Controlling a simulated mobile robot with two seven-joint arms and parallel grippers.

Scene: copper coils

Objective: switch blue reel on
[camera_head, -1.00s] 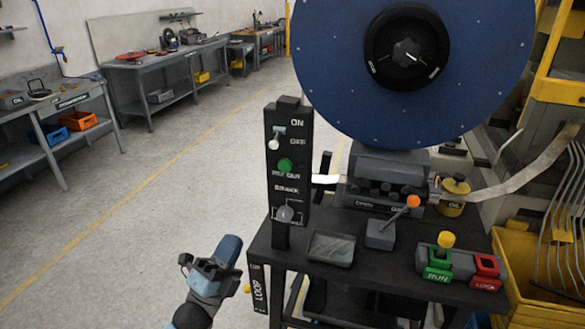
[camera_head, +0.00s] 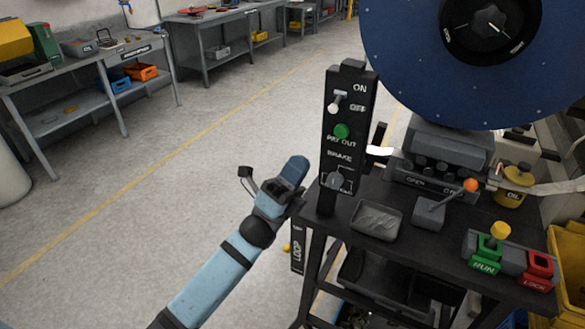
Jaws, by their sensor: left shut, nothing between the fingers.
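The blue reel (camera_head: 440,75) is a large disc with a dark hub at the top right, above a dark cart. A black upright control panel (camera_head: 347,110) stands left of it. It has a white-tipped toggle switch (camera_head: 335,103) beside ON and OFF labels, a green button (camera_head: 341,131) marked PAY OUT, and a dark BRAKE knob (camera_head: 335,180) below. The toggle's tip points down and left, nearer the OFF label. My left gripper (camera_head: 298,170) is shut and empty, just left of the panel's lower part and apart from the toggle. My right gripper is not in view.
The cart top (camera_head: 400,245) carries a small grey tray (camera_head: 375,220), an orange-knobbed lever (camera_head: 471,185), and a green RUN and red LOCK block (camera_head: 510,262). A yellow oil can (camera_head: 516,178) stands behind. The floor (camera_head: 200,150) to the left is clear.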

